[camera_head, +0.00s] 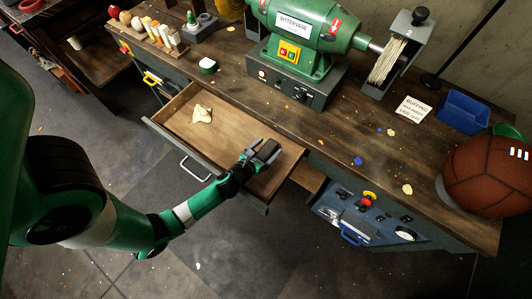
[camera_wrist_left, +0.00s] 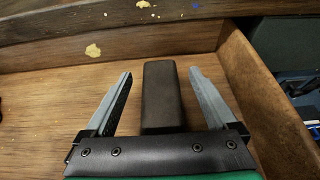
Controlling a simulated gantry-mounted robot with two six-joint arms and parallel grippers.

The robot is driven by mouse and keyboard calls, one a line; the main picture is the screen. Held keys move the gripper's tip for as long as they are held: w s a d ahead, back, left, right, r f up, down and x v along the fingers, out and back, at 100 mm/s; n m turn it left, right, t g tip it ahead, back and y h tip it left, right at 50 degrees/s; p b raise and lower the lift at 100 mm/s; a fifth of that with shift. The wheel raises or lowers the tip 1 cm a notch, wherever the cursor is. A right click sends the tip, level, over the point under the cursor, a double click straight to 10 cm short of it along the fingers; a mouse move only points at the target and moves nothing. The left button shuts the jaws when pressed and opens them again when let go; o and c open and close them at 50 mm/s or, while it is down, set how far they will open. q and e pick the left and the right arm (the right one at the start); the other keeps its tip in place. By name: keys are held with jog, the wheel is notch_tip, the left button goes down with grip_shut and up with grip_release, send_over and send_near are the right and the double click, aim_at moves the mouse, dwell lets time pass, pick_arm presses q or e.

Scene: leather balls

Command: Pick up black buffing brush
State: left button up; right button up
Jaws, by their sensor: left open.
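The black buffing brush (camera_wrist_left: 162,97) is a dark, oblong block lying in the open wooden drawer. In the head view the brush (camera_head: 267,149) is small and partly covered by my gripper. My left gripper (camera_head: 263,153) reaches down into the drawer from the left. In the left wrist view the gripper (camera_wrist_left: 160,75) is open, one finger on each side of the brush, with gaps between. My right gripper is not in view.
Above stand a green buffing machine (camera_head: 310,35), a blue bin (camera_head: 464,110) and a brown leather ball (camera_head: 488,175).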

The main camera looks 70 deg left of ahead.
aim_at(268, 145)
pick_arm(q)
jog(key=shift+x, duration=1.05)
jog(key=shift+s, duration=0.1)
jog(key=shift+r, duration=0.1)
grip_shut()
jog(key=r+p, duration=0.5)
jog(key=shift+s, duration=0.3)
jog(key=s+a+r+p, duration=0.1)
jog(key=s+r+p, duration=0.7)
jog(key=s+p, duration=0.5)
jog(key=p, duration=0.3)
jog(key=shift+a+p, duration=0.3)
jog(key=shift+p, duration=0.05)
